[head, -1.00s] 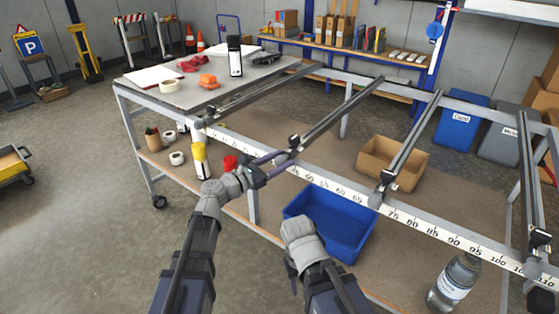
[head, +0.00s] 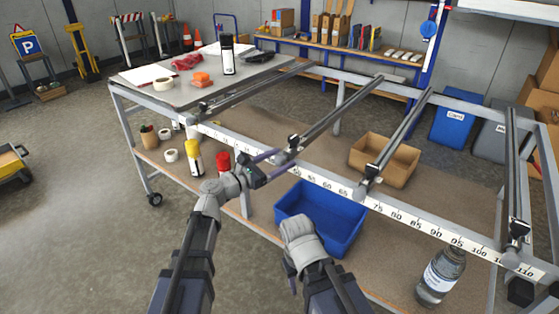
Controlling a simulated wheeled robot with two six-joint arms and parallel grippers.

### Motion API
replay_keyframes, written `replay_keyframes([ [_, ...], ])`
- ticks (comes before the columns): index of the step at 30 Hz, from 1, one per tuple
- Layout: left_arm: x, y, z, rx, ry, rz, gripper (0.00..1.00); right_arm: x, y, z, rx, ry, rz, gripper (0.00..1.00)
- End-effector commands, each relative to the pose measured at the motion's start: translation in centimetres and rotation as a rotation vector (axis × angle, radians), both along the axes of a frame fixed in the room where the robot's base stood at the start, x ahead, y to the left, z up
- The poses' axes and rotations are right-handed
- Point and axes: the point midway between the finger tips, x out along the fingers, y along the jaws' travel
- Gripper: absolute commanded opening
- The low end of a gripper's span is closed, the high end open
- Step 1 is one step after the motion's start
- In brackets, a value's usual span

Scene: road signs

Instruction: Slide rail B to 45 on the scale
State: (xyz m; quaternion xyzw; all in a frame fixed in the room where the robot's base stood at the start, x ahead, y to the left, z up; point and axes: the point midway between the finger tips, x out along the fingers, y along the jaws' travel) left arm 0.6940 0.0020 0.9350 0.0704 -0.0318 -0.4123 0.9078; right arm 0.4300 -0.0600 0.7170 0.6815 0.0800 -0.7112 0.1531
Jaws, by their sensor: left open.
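Several dark rails cross the grey table frame. The one I take as rail B (head: 335,110), its letter not readable, runs from a black clamp at the front bar to the back bar. Its front end is just left of the 50 mark on the white scale (head: 410,218). The numbers left of there are partly hidden by my left gripper. My left gripper (head: 272,166) is open, its fingers beside that front end; I cannot tell whether they touch it. My right arm ends in front of the blue bin, its gripper (head: 289,269) mostly hidden.
Another rail (head: 402,135) stands to the right near 75, and one (head: 513,165) is past 100. A blue bin (head: 330,215), a cardboard box (head: 385,162) and a bottle (head: 441,276) are on the lower shelf. Spray cans (head: 193,157) stand at the left.

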Motion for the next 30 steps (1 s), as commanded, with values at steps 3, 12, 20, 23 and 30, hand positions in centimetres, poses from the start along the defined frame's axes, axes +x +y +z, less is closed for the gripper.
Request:
replay_keyframes([
  [3,-0.6,0.7,0.0,0.0,0.0,0.003,0.74,0.0,0.0,0.0,0.0,0.0,0.0,0.5],
  [12,-3.8,4.2,0.0,0.0,0.0,0.003,0.74,0.0,0.0,0.0,0.0,0.0,0.0,0.5],
  [20,-5.2,5.7,0.0,0.0,0.0,0.0,0.74,0.0,0.0,0.0,0.0,0.0,0.0,0.5],
  [23,-5.2,5.9,0.0,0.0,0.0,-0.001,0.74,0.0,0.0,0.0,0.0,0.0,0.0,0.5],
  [30,-5.1,5.9,0.0,-0.005,0.006,-0.003,0.73,0.0,0.0,0.0,0.0,0.0,0.0,0.5],
])
